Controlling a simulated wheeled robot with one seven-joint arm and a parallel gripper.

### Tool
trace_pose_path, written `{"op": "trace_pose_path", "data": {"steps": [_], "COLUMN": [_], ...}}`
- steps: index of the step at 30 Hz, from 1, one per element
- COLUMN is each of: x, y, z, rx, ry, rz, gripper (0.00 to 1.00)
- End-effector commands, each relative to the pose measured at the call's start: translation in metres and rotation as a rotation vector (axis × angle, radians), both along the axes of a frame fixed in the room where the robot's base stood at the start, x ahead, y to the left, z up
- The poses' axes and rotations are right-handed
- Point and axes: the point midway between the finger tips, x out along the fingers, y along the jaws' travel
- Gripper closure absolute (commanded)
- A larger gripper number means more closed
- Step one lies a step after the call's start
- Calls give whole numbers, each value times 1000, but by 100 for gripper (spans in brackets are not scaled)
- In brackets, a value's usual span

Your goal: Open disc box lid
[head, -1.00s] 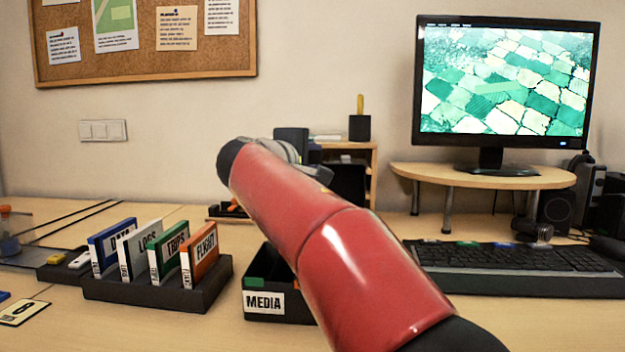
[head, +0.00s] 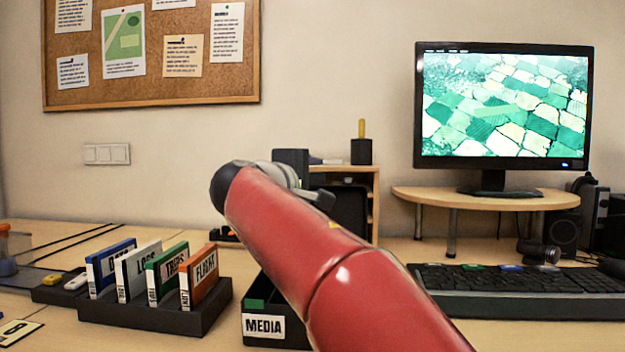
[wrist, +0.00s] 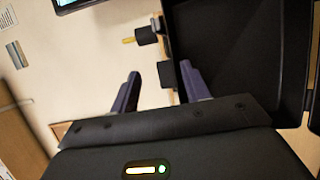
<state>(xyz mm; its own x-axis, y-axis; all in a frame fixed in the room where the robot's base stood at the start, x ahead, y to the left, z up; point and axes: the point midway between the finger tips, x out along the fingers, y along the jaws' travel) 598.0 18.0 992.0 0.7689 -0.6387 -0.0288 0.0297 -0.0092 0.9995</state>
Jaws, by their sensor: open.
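The black disc box (head: 262,326), labelled MEDIA, stands on the desk in the head view. Its top looks open at the left, with something green inside; my red arm hides its right part. A dark upright panel (head: 350,209) behind my arm looks like its raised lid. In the wrist view a large black rimmed panel (wrist: 240,50), probably this lid, fills the upper right. My gripper (wrist: 160,70) is open, with two dark blue fingers apart and nothing between them. The right finger is near the panel's left edge; I cannot tell whether they touch. The fingers are not clear in the head view.
A black rack (head: 150,318) with several labelled cases stands left of the box. A keyboard (head: 520,290) and a monitor on a riser (head: 480,200) are to the right. A pen cup (head: 361,152) stands on a shelf behind.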

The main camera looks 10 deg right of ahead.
Motion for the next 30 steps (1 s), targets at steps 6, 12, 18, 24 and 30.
{"op": "trace_pose_path", "data": {"steps": [6, 12, 18, 24, 30], "x": [-16, -43, -58, -60, -60], "y": [15, 36, 49, 50, 50], "z": [0, 1, 2, 2, 2], "rx": [-1, 1, -1, -1, -1], "ry": [-1, -1, -1, -1, -1], "rz": [4, 3, 1, 0, 0], "gripper": [54, 54, 54, 54, 54]}}
